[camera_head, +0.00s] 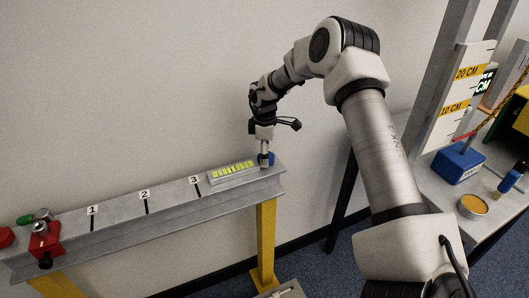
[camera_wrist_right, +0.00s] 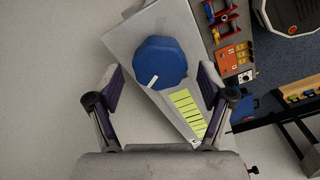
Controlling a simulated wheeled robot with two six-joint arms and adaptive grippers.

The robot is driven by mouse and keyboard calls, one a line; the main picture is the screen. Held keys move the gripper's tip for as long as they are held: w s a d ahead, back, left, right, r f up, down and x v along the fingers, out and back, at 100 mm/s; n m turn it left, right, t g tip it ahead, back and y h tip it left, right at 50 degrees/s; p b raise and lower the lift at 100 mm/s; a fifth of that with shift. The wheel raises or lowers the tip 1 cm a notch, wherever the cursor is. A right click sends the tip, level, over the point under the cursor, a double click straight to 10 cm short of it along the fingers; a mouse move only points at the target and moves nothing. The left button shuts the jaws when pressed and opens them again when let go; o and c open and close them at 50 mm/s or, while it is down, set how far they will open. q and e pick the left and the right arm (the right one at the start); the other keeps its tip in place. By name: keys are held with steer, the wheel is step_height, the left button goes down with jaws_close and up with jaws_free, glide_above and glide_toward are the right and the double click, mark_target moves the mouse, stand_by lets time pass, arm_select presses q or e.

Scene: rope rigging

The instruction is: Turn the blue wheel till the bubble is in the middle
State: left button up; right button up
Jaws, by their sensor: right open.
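The blue wheel (camera_head: 271,158) is at the right end of the grey beam, partly hidden by my gripper in the head view. In the wrist view the blue wheel (camera_wrist_right: 163,58) shows whole from above, with a white mark near its lower edge. The yellow-green level (camera_head: 233,172) lies on the beam just left of the wheel. The level (camera_wrist_right: 187,110) also shows in the wrist view, with dark lines across it; I cannot make out the bubble. My right gripper (camera_head: 264,158) points down over the wheel. Its open fingers (camera_wrist_right: 161,78) are on either side of the wheel, apart from it.
The grey beam (camera_head: 120,213) carries marks 1, 2 and 3, and a red clamp (camera_head: 43,242) at its left end. A yellow post (camera_head: 265,240) holds it up. A table with a blue block (camera_head: 458,163) and a round tin (camera_head: 472,205) stands at the right.

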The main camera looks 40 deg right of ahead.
steer(key=c, duration=1.2)
steer(key=shift+o, duration=0.2)
steer(key=shift+f+n, duration=0.1)
steer(key=shift+n, duration=0.2)
steer(key=shift+s+n+b, duration=0.1)
steer(key=shift+n+b, duration=0.4)
steer(key=shift+a+n+b, duration=0.1)
steer(key=shift+n+b, duration=0.45)
steer(key=shift+n, duration=0.55)
steer(key=n+b, duration=0.1)
steer(key=n, duration=0.4)
steer(key=shift+s, duration=0.15)
steer(key=shift+n, duration=0.3)
steer(key=o, duration=1.2)
steer(key=shift+c, duration=0.2)
